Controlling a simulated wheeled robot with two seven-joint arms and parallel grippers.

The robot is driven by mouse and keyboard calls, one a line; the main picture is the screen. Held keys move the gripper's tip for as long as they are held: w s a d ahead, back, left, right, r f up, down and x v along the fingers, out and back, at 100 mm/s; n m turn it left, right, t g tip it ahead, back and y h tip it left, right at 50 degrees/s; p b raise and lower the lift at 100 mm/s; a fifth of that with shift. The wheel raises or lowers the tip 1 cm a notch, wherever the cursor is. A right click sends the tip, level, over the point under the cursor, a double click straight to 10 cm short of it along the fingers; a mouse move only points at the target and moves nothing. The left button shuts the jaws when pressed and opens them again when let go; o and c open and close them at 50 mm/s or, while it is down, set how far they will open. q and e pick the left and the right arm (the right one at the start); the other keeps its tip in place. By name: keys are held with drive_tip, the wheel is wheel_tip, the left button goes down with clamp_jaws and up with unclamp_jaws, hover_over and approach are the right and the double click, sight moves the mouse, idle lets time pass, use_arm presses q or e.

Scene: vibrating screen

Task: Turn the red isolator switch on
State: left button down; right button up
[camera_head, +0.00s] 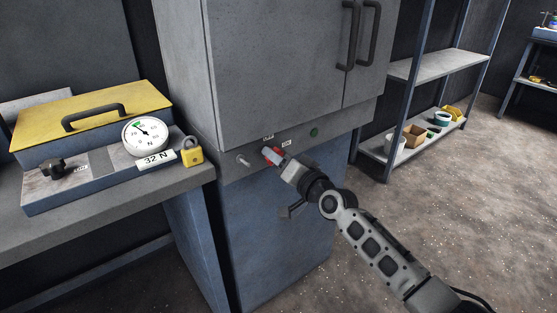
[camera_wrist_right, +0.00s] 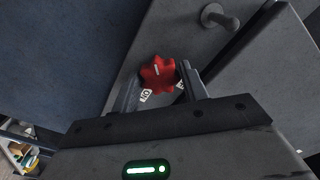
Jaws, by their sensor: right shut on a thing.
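The red isolator switch (camera_head: 269,152) is a small knob on the grey front strip of the cabinet, below its doors. In the right wrist view the red switch (camera_wrist_right: 158,73) shows as a lobed knob with a pale mark on it. My right gripper (camera_head: 280,160) reaches the switch from the lower right. In the wrist view the fingers of my right gripper (camera_wrist_right: 160,85) lie on either side of the knob, shut on it. Small white labels (camera_wrist_right: 145,95) sit beside the knob, partly hidden by the fingers. My left gripper is not in view.
A metal peg (camera_head: 243,160) sticks out left of the switch, and a green button (camera_head: 314,132) sits to its right. A bench (camera_head: 120,215) at the left carries a yellow-lidded box (camera_head: 90,112), a dial gauge (camera_head: 145,136) and a yellow padlock (camera_head: 191,155). Shelves (camera_head: 440,65) stand behind right.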

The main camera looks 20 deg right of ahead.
drive_tip(key=shift+f+m, duration=0.1)
drive_tip(key=shift+m, duration=4.2)
drive_tip(key=o, duration=0.9)
drive_tip(key=shift+s+p, duration=0.1)
drive_tip(key=shift+p, duration=0.2)
drive_tip(key=shift+v, duration=7.9)
